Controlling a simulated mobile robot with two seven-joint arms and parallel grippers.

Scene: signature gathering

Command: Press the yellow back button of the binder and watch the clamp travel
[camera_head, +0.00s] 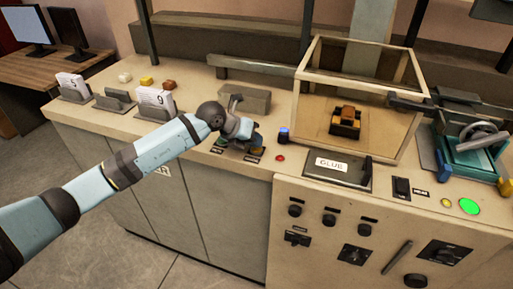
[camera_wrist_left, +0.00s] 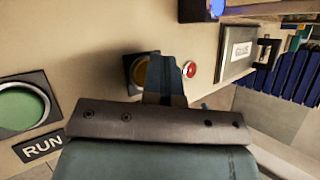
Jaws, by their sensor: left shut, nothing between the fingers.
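The binder's console carries a yellow button (camera_wrist_left: 139,72) in a dark square frame, seen in the left wrist view. My left gripper (camera_wrist_left: 166,72) is shut and empty, its blue fingertips beside and partly over the yellow button. I cannot tell whether they touch it. In the head view the left gripper (camera_head: 256,142) is low over the console, and it hides much of the button area. A clear-walled case (camera_head: 377,98) holds a dark, brown and yellow block (camera_head: 346,121), which may be the clamp. My right gripper is not in view.
A green button (camera_wrist_left: 22,105) labelled RUN and a small red button (camera_wrist_left: 190,70) flank the yellow one. A GLUE panel (camera_head: 338,171) lies in front of the case. A blue-capped knob (camera_head: 284,135) stands near the gripper. A teal press (camera_head: 471,145) is at right.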

